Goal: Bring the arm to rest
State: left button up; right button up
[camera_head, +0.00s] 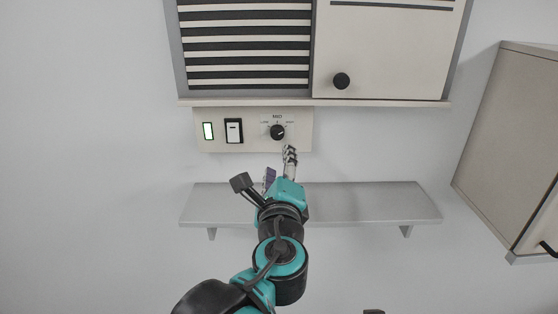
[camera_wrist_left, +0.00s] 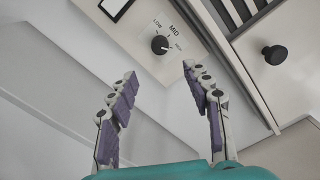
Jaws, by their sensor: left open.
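My left arm (camera_head: 283,255) reaches up from the bottom of the head view, in front of the shelf. Its gripper (camera_head: 280,164) is open and empty, just below the control panel (camera_head: 258,145). In the left wrist view, the two purple-padded fingers (camera_wrist_left: 160,74) stand wide apart with nothing between them. The black knob (camera_head: 277,132), marked low, mid and high, also shows beyond the fingertips in the left wrist view (camera_wrist_left: 159,45). The fingers look apart from it. My right gripper is not seen.
A grey wall shelf (camera_head: 370,204) runs behind my left arm, with no objects seen on it. A slatted cabinet with a round black knob (camera_head: 341,80) hangs above the panel. Another cabinet (camera_head: 505,150) stands right.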

pick_arm(q)
jog(key=s+a+f+n+g+y, duration=0.2)
jog(key=s+a+f+n+g, duration=0.25)
jog(key=a+f+n, duration=0.65)
jog(key=s+a+f+n+g+y, duration=0.1)
jog(key=s+a+f+n+g, duration=0.35)
jog(key=a+f+n, duration=0.6)
jog(key=s+d+f+n+g+h+b, duration=0.1)
jog(key=s+d+f+h, duration=0.1)
jog(key=s+f, duration=0.3)
jog(key=s+d+f+n+g+h, duration=0.1)
jog(key=s+f+n, duration=0.1)
jog(key=f, duration=0.6)
notch_tip(320, 180, down, 30)
jog(key=b, duration=3)
jog(key=shift+d+r, duration=0.2)
jog(key=shift+r, duration=0.05)
